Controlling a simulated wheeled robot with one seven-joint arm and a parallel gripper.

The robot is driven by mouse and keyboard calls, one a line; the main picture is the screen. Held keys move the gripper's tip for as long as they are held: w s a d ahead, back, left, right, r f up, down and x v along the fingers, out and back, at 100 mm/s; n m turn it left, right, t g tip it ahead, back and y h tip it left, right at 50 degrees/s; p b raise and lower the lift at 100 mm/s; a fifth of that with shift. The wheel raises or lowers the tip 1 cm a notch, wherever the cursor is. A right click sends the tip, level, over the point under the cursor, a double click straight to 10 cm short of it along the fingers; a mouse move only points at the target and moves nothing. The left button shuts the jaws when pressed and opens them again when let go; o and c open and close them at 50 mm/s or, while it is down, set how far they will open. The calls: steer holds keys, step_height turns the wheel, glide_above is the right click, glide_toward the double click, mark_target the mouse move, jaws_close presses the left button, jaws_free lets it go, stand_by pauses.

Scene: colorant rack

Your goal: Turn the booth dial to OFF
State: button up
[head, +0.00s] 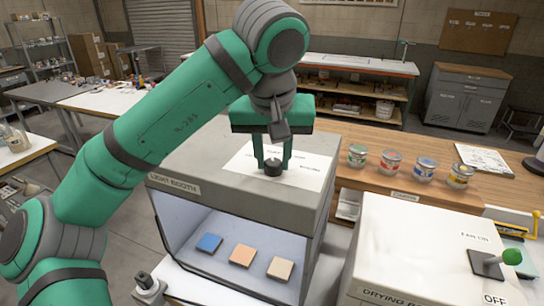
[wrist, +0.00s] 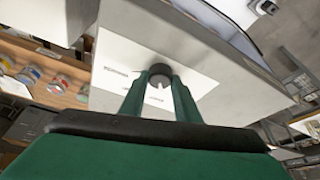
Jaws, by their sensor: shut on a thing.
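The light booth (head: 180,183) is a grey box with an open, lit front. On its top lies a white label plate (head: 312,171) with a dark round dial (head: 273,167) in it. My gripper (head: 272,165) points down from above, its two green fingers shut on the dial from both sides. In the wrist view the dial (wrist: 160,72) sits between the fingertips, with a pale pointer mark on its near side. The plate's printed words are too small or too covered to read surely, so I cannot tell which setting the dial points at.
Three sample tiles (head: 242,255) lie inside the booth. Several paint cans (head: 391,163) stand on the wooden bench behind it. At right, a white drying box (head: 400,245) carries a lever with a green knob (head: 512,257). The space above the booth is clear apart from my arm.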

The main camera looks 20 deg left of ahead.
steer(key=n, duration=0.2)
steer(key=n+g+y, duration=0.1)
steer(key=n, duration=0.2)
steer(key=shift+w+d+y, duration=0.1)
steer(key=shift+d+y, duration=0.05)
steer(key=shift+y, duration=0.15)
stand_by(0.4)
steer(key=o, duration=1)
steer(key=v, duration=1)
steer(key=shift+d+r, duration=0.15)
steer(key=shift+r, duration=0.25)
